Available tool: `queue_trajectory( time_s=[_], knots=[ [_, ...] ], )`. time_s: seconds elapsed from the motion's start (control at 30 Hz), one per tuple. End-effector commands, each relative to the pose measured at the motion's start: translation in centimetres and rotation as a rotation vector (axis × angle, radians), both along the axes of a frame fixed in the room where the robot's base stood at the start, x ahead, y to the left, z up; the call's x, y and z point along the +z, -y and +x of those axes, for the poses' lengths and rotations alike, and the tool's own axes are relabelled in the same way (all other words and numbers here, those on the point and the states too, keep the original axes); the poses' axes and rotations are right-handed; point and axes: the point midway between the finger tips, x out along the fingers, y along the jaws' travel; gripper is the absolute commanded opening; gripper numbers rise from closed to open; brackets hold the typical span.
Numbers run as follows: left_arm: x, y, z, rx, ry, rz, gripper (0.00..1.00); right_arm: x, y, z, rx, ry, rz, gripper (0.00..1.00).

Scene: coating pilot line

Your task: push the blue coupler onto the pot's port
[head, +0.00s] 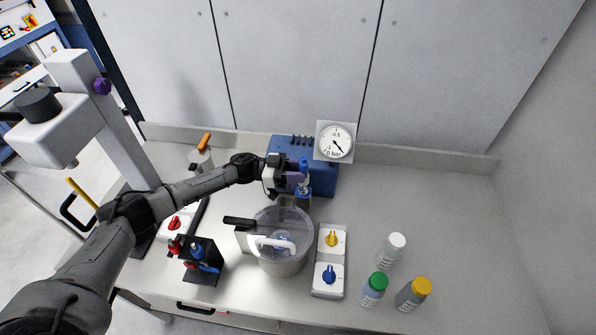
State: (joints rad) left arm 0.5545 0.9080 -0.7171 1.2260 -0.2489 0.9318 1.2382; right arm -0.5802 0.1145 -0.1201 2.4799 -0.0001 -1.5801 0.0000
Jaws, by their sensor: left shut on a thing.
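The clear pot (283,262) stands on the bench at the middle, with a transparent lid and a dark handle to its left. My left gripper (296,178) is behind the pot, in front of the blue box. It is shut on the blue coupler (304,165), whose top shows beside the purple finger pads. A small blue and light fitting (303,196) shows just below the gripper, at the pot's back edge. I cannot tell whether the coupler touches it or where exactly the port is. My right gripper is not in view.
A blue box with a gauge (336,142) stands behind. A dark stand (203,262) with red and blue parts is left of the pot. A panel (329,268) with yellow and blue knobs and several bottles (373,289) are right. The far right bench is clear.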

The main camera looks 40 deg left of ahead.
Motion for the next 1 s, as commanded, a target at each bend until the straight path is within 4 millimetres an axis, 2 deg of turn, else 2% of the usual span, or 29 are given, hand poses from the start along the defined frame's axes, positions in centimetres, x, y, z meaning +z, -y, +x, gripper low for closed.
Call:
queue_trajectory(
  time_s=[1.0],
  knots=[
    [0.11,-0.02,0.01,0.0,0.001,-0.001,0.08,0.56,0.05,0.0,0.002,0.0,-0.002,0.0]
  ],
)
